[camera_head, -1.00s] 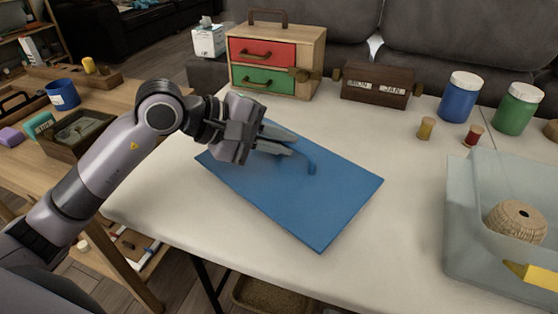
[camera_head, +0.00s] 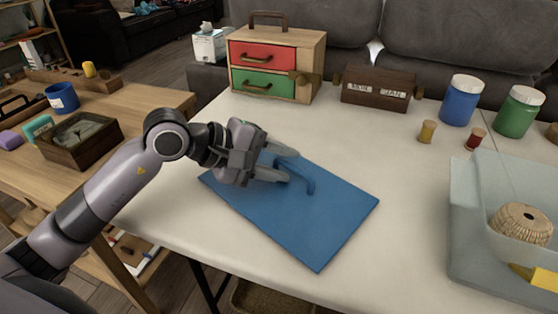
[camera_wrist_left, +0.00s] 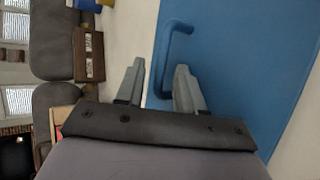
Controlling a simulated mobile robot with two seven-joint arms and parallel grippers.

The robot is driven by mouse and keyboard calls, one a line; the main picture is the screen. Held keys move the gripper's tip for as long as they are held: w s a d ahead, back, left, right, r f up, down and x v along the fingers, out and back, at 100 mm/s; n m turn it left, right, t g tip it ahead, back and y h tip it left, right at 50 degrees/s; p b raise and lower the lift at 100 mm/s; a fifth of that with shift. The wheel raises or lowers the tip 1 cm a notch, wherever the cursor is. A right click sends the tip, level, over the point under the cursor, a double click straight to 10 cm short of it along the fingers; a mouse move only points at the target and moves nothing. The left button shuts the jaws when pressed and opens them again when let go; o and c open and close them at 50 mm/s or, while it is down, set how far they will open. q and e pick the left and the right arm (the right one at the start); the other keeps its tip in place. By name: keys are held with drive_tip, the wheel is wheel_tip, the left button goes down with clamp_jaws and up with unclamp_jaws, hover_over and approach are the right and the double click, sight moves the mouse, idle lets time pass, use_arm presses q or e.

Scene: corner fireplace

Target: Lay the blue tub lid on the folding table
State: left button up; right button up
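The blue tub lid (camera_head: 320,225) appears to lie flat on the pale top of the folding table (camera_head: 410,240). Its bar handle (camera_head: 306,178) stands up from its upper face. My left gripper (camera_head: 292,165) is over the lid's far left part, with its fingers spread. The fingers and wrist hide part of the lid's far edge in the head view. My right gripper is not in view.
A translucent tub (camera_head: 480,250) with a twine ball (camera_head: 522,222) stands at the right. A drawer box (camera_head: 275,65), a wooden calendar block (camera_head: 376,88), two lidded jars (camera_head: 461,100) and two spools (camera_head: 427,132) line the back. Bare tabletop surrounds the lid.

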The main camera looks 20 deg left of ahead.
use_arm(q)
drive_tip(key=shift+r, duration=0.2)
drive_tip(key=v, duration=1)
drive_tip(key=shift+s+a+f, duration=0.1)
drive_tip(key=shift+a, duration=0.15)
drive_tip(key=shift+v, duration=0.8)
